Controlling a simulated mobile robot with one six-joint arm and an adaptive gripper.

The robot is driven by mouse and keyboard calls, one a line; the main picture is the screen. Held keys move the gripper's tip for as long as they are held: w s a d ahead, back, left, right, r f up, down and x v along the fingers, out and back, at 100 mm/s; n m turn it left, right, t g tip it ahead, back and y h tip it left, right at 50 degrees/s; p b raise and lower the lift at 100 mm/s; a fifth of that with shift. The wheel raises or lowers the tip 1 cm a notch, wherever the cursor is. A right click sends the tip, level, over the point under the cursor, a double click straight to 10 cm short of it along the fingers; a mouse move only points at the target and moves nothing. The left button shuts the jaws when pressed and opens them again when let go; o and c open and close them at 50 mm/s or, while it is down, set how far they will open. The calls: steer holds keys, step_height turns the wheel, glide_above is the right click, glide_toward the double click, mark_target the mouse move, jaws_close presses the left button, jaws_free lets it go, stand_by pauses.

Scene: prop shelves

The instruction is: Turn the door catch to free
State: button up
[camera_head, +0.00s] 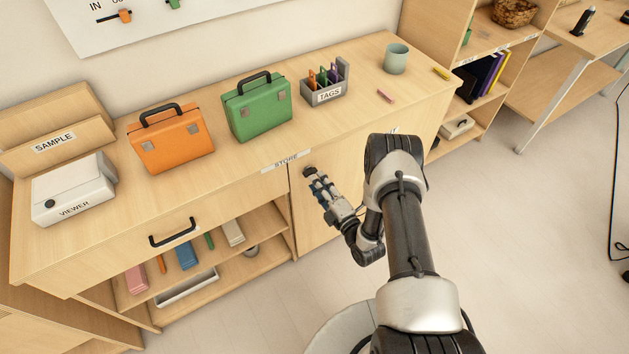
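The cabinet door (310,228) is a plain wooden panel under the STORE label (286,161), at the right half of the counter's front. It looks closed. My gripper (315,178) is in front of the door's upper left part, just below the counter edge. A small dark piece shows at its tips. I cannot tell whether this is the door catch or a fingertip, so the catch's position is unclear. The fingers are too small and overlapped to show whether they are open or shut. My arm hides the door's right part.
On the counter stand an orange case (172,143), a green case (258,110), a TAGS holder (327,88), a cup (396,58) and a white VIEWER box (72,192). A drawer handle (173,233) juts out at left, above open shelves.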

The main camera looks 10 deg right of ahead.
steer(key=x, duration=0.3)
steer(key=shift+b, duration=0.3)
jaws_close()
